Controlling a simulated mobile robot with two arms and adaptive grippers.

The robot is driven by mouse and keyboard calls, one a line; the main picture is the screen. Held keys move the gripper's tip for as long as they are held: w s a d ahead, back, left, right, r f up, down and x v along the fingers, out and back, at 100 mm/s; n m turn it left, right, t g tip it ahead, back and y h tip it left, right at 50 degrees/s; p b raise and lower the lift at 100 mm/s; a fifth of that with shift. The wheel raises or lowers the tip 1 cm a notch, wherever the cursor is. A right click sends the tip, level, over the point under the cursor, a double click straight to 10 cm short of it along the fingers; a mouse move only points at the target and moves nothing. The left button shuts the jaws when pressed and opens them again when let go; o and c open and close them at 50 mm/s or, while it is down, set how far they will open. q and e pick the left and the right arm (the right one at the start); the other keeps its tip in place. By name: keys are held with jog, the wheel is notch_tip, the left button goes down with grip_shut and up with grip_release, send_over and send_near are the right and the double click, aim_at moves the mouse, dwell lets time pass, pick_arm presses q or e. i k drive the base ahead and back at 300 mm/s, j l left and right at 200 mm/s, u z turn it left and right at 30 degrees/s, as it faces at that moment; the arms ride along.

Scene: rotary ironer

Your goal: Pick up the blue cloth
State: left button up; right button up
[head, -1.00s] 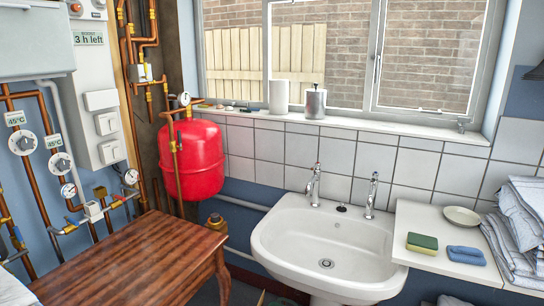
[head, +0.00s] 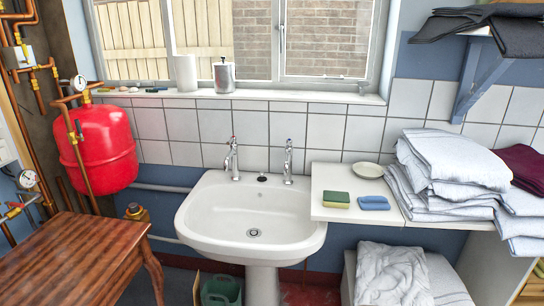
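A small folded blue cloth (head: 374,203) lies flat on the white counter (head: 330,178) to the right of the sink. A green and yellow sponge (head: 336,199) lies just left of it, with a small gap between them. A pale round dish (head: 368,170) sits behind them against the tiles. Neither of my grippers shows in the head view.
A white sink (head: 255,215) with two taps stands left of the counter. Stacked striped linens (head: 450,180) stand close on the cloth's right. A wooden table (head: 70,255) is at the lower left. A green basket (head: 221,290) is on the floor below the sink.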

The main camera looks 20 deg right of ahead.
aim_at(369, 202)
jog(key=z, duration=1.25)
jog(key=i+j, duration=0.05)
